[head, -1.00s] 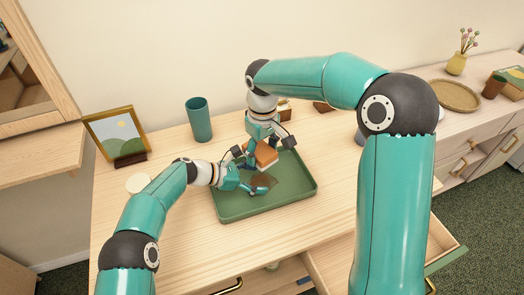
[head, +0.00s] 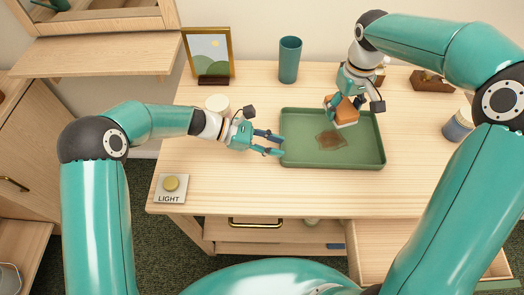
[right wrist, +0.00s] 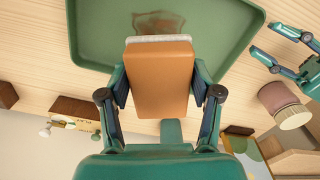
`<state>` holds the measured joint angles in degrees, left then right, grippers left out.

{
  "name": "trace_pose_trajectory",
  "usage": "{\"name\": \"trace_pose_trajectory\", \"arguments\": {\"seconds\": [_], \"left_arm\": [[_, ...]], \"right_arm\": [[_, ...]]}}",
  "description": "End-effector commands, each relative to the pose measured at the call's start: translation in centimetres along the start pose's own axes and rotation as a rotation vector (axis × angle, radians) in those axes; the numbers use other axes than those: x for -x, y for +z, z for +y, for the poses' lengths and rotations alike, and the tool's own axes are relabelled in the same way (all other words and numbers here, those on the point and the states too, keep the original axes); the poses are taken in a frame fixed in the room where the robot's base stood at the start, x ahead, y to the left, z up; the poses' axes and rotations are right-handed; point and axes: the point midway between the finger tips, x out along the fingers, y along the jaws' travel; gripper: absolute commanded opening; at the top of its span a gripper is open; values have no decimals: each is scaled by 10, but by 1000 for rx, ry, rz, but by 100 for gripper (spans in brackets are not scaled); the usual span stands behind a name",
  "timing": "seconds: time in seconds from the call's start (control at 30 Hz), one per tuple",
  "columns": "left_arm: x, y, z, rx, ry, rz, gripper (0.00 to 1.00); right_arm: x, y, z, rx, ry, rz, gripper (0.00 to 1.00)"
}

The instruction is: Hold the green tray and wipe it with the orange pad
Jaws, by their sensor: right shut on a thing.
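The green tray (head: 372,158) lies flat on the wooden desk, with a brown stain (head: 331,140) on its floor. My right gripper (head: 343,106) is shut on the orange pad (head: 346,108), over the back part of the tray behind the stain. The pad's pale underside faces the tray; I cannot tell whether it touches. In the right wrist view the pad (right wrist: 158,80) sits between both fingers, with the stain (right wrist: 158,20) beyond it. My left gripper (head: 284,145) is open, its fingertips at the tray's left rim. I cannot tell whether they touch it.
A dark green cup (head: 289,60) and a picture frame (head: 207,55) stand behind the tray. A pale round container (head: 217,103) is behind my left wrist. A blue-grey cup (head: 458,126) stands right of the tray. A LIGHT button (head: 170,187) is at the front left. The desk before the tray is clear.

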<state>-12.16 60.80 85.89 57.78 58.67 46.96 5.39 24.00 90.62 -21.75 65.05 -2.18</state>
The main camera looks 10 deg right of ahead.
Motion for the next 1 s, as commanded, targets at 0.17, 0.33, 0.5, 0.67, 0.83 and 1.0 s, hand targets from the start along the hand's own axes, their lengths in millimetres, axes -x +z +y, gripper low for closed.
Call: {"name": "trace_pose_trajectory", "arguments": {"seconds": [0.17, 0.33, 0.5, 0.67, 0.83, 1.0], "left_arm": [[26, -3, -25, 5, 12, -21, 33], [28, -4, -34, 4, 14, -28, 33], [9, -3, -34, 3, 11, -27, 33], [-19, -2, -34, 4, 10, -27, 33], [-50, -2, -33, 5, 10, -27, 33], [-73, -1, -32, 4, 13, -26, 33]], "right_arm": [[0, 0, 0, 0, 0, 0, 36], [0, 0, 0, 0, 0, 0, 36], [0, 0, 0, 0, 0, 0, 36], [0, 0, 0, 0, 0, 0, 36], [0, 0, 0, 0, 0, 0, 36], [0, 0, 0, 0, 0, 0, 36]]}}
